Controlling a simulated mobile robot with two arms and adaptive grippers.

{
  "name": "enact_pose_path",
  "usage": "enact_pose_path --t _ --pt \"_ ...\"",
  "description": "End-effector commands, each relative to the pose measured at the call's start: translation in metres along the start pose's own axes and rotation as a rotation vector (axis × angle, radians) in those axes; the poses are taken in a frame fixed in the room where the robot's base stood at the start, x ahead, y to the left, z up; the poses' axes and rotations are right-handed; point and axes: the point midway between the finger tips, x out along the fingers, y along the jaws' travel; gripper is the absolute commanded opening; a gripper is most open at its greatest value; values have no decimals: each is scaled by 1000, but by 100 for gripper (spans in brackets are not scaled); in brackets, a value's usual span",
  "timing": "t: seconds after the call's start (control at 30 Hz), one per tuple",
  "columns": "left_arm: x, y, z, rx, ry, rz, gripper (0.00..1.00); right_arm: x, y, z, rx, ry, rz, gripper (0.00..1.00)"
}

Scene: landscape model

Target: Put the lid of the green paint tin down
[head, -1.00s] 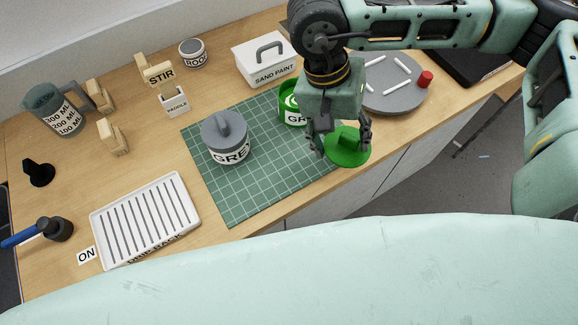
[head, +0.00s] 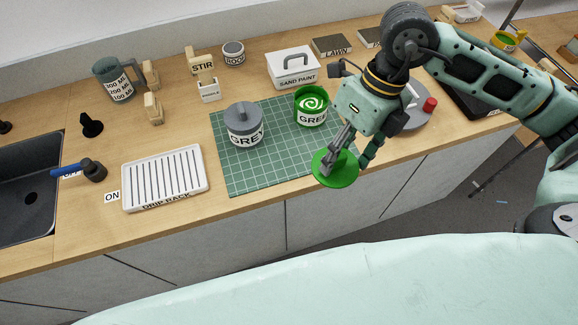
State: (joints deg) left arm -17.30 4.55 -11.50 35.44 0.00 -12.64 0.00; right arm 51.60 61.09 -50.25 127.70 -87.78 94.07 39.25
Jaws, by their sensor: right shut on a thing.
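My right gripper (head: 348,157) is shut on the green lid (head: 322,178), a round disc. It holds the lid above the front edge of the worktop, just right of the green cutting mat (head: 237,180). The green paint tin (head: 311,118) stands open on the mat's back right part, with a swirl of green paint showing inside. The lid is apart from the tin. My left gripper is not in view.
A grey tin with its lid on (head: 244,134) stands on the mat. A white drip rack (head: 192,181) lies to the left, with the sink (head: 25,215) beyond. A sand paint box (head: 293,72) stands behind. The mat's front part is clear.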

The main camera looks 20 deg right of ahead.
Motion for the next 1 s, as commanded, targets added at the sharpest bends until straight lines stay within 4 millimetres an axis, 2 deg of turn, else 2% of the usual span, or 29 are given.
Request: enact_pose_path --t 0.17,0.27,0.5,0.63,0.8,1.0 --pt "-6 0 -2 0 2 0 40 0 -2 7 77 -22 3 31" --pt "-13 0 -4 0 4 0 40 9 -2 24 81 -21 4 31" --pt "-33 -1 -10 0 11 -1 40 41 -7 79 80 -21 4 31" --pt "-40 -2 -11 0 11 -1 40 56 -10 102 80 -22 2 31" --pt "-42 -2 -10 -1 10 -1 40 66 -13 115 78 -22 0 31" --pt "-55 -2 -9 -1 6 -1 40 87 -19 114 80 -18 0 31"
